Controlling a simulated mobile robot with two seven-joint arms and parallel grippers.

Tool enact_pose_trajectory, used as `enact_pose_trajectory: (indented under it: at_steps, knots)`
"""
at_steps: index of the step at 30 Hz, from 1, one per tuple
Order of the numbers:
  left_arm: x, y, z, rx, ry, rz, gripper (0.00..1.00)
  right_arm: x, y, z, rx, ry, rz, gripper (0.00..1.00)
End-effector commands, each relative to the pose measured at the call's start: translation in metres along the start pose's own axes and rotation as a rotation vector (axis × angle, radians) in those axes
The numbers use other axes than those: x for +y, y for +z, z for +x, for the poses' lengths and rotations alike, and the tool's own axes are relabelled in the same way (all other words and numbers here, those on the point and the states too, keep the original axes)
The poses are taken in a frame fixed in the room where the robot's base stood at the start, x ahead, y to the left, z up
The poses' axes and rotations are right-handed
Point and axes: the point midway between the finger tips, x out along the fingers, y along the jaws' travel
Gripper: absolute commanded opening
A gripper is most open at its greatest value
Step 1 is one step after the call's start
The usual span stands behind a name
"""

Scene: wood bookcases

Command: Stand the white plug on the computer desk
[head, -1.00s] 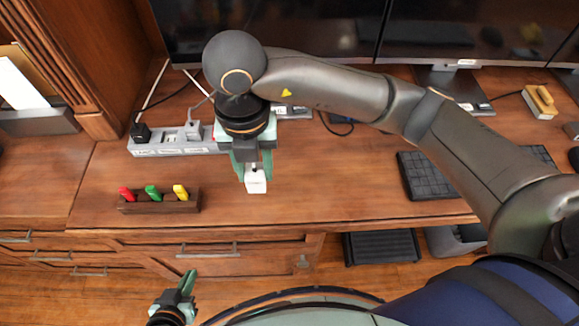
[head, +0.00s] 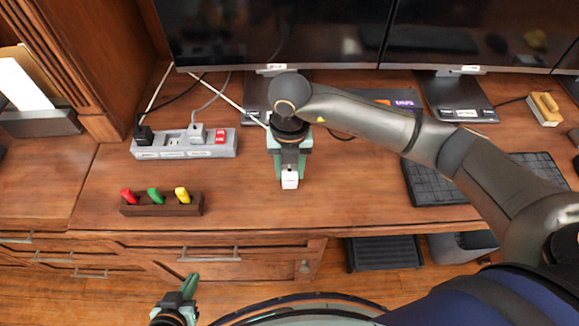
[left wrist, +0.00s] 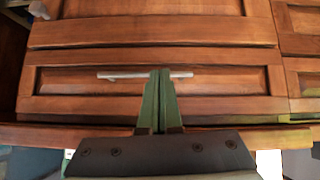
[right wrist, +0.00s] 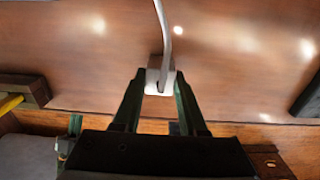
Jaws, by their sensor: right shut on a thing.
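The white plug (head: 290,180) is between the fingers of my right gripper (head: 290,169), above the computer desk (head: 340,200) near its front middle. In the right wrist view, the plug (right wrist: 158,80) sits between the two fingers with a pale cord running away from it. Whether it touches the desk cannot be told.
A grey power strip (head: 185,149) with a black plug, another light plug and a red switch lies left. A wooden holder (head: 162,208) with red, green and yellow items stands near the front edge. A black keyboard (head: 430,183) lies right; monitors (head: 270,35) stand behind. Desk around the plug is clear.

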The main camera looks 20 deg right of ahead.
Motion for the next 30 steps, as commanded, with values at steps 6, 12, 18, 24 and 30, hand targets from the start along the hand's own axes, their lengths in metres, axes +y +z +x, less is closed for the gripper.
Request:
enact_pose_trajectory:
  at_steps: [6, 12, 18, 24, 30]
  knots:
    - [0.0, 0.0, 0.001, 0.002, 0.0, 0.0, 0.0, 0.001, 0.0, 0.0, -0.001, 0.001, 0.0, 0.0]
    - [0.0, 0.002, 0.002, -0.002, 0.001, 0.0, 0.0, 0.0, 0.0, 0.002, -0.001, 0.001, 0.0, 0.53]
    - [0.001, 0.002, 0.002, -0.003, 0.002, 0.0, 0.0, 0.0, 0.0, 0.002, -0.001, 0.001, 0.0, 0.71]
    - [0.001, 0.002, 0.002, -0.002, 0.002, 0.0, 0.0, 0.0, 0.0, 0.002, -0.001, 0.001, 0.0, 0.71]
    - [0.001, -0.002, 0.0, 0.006, 0.001, 0.0, 0.0, 0.001, 0.001, -0.015, -0.004, 0.004, 0.0, 0.71]
